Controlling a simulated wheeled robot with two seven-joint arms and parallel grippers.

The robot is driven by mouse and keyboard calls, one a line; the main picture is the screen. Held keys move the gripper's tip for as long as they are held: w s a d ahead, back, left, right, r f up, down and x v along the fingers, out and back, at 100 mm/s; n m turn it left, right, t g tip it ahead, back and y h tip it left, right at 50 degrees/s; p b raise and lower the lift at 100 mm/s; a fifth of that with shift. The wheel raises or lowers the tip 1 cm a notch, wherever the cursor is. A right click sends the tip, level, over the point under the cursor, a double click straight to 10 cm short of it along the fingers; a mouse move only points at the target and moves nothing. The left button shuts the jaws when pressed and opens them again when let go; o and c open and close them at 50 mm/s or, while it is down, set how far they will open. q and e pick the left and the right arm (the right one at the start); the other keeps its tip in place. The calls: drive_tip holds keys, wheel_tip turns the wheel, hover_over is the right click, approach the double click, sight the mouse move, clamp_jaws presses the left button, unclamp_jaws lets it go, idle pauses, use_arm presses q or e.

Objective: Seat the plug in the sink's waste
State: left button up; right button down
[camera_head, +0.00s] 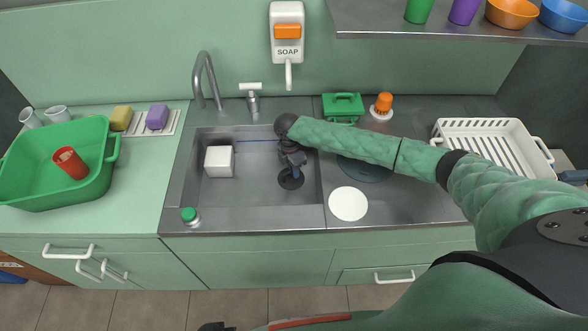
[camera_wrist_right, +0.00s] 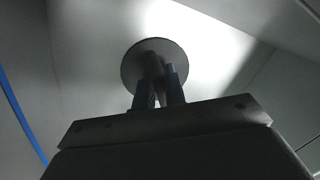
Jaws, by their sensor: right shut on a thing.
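The plug is a dark round disc (camera_head: 291,180) low in the right part of the steel sink basin (camera_head: 245,196). In the right wrist view the plug (camera_wrist_right: 133,68) shows as a dark disc with an upright grip in its middle. My right gripper (camera_head: 291,163) points down into the basin, and its two fingers (camera_wrist_right: 160,88) are shut on that grip. The waste cannot be seen; the disc and gripper may cover it. I cannot tell whether the disc touches the basin floor or is seated. My left gripper is not in view.
A white block (camera_head: 219,161) stands in the basin's left part. The tap (camera_head: 205,80) is behind the basin, a green-capped jar (camera_head: 190,216) at its front left corner. A white disc (camera_head: 348,204) lies on the right drainboard, below my right arm. The basin's middle is clear.

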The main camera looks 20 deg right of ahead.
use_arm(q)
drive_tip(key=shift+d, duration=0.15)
use_arm(e)
drive_tip(key=shift+f, duration=0.15)
drive_tip(key=c, duration=1.4)
unclamp_jaws()
drive_tip(key=shift+o, duration=0.2)
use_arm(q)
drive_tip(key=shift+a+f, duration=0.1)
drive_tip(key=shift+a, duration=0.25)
